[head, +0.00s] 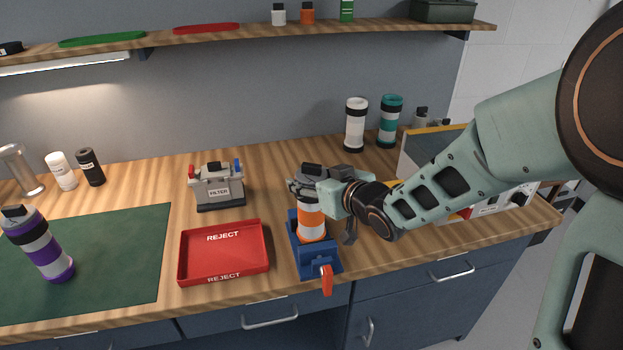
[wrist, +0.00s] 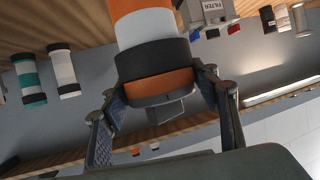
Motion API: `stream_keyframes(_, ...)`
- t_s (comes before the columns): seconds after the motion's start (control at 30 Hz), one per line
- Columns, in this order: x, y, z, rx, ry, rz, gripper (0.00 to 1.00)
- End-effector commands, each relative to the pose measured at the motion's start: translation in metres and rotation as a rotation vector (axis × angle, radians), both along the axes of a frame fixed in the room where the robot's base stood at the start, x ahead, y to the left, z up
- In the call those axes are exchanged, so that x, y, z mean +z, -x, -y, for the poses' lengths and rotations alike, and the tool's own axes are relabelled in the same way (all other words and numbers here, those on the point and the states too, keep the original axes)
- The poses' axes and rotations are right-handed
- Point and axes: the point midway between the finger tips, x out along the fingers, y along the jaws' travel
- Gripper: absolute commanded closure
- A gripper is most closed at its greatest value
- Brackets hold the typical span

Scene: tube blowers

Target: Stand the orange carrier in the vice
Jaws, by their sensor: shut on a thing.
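The orange carrier (head: 311,224) has orange and white bands and a dark end. In the head view it stands upright at the blue vice (head: 320,260), with its lower end between or just above the jaws; I cannot tell which. The vice has an orange-red handle at the front. My gripper (head: 308,187) is at the carrier's top end, which it partly hides. In the wrist view the carrier (wrist: 147,30) runs between the two fingers of my gripper (wrist: 162,90), which is shut on its dark-banded end.
A red reject tray (head: 224,278) lies left of the vice, with a grey filter box (head: 217,188) behind it. A purple and white carrier (head: 42,248) stands on a green mat (head: 120,255). White (head: 355,125) and teal (head: 390,121) carriers stand at the back right.

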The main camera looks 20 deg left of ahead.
Motion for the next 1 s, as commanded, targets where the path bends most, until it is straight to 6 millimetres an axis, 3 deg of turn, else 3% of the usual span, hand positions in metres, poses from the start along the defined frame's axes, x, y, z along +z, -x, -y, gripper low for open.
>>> stream_keyframes(0.63, -0.0088, -0.0004, -0.0003, 0.000, -0.001, 0.002, 0.89)
stream_keyframes(0.67, -0.0088, -0.0004, -0.0003, 0.000, -0.001, 0.001, 0.44)
stream_keyframes(0.83, -0.0091, -0.0003, -0.0002, 0.000, -0.001, 0.001, 0.25)
stream_keyframes(1.0, -0.0095, -0.0002, -0.0001, 0.000, -0.001, 0.001, 0.24)
